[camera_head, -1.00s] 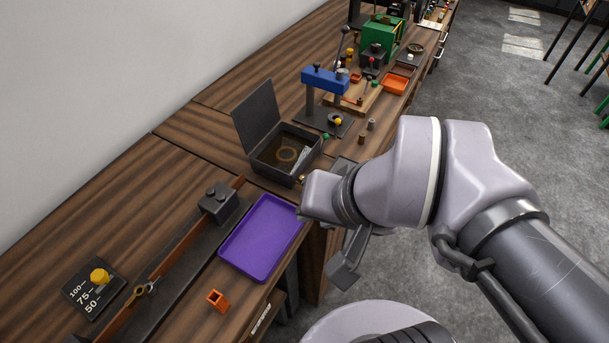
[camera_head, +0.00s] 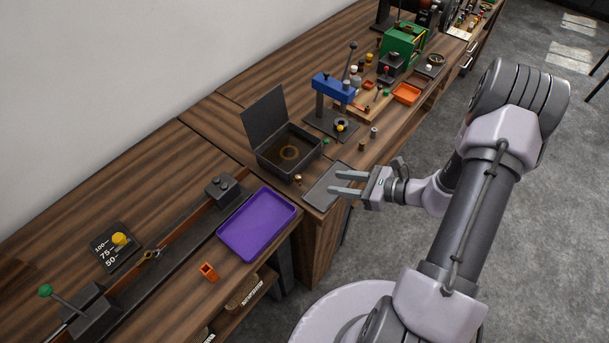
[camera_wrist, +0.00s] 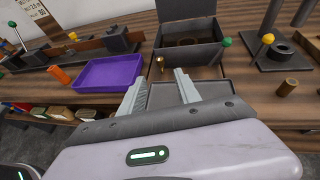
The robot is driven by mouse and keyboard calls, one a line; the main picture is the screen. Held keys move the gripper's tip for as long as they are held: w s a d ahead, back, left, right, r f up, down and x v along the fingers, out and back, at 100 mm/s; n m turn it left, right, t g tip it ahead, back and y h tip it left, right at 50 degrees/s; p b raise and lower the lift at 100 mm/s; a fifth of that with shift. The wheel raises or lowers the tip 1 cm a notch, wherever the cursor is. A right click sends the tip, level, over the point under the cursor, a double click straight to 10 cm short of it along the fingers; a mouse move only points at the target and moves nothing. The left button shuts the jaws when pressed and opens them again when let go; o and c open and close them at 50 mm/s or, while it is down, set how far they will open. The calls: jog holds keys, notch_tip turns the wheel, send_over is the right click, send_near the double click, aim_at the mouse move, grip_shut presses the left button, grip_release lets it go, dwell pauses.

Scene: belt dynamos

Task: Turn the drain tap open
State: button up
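The drain tap appears to be the small brass piece (camera_head: 298,179) at the front of a dark open-lidded tank (camera_head: 268,165). In the wrist view the brass piece (camera_wrist: 160,62) stands upright against the tank's front wall. Its handle position is too small to tell. My gripper (camera_head: 336,183) is open and empty, its fingers pointing left over a flat grey tray (camera_head: 320,199) in front of the tank. In the wrist view the brass piece lies beyond the gap between the fingertips (camera_wrist: 160,77), apart from them.
A blue press (camera_head: 333,88) and a small brass cylinder (camera_head: 362,145) stand to the right. The bench's front edge runs below my gripper.

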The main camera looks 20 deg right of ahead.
aim_at(298, 178)
jog(key=b+x, duration=0.1)
jog(key=x, duration=1)
jog(key=shift+w+a+f, duration=0.1)
jog(key=shift+w+a, duration=0.1)
jog(key=shift+w, duration=0.05)
jog(key=shift+c, duration=0.2)
grip_shut()
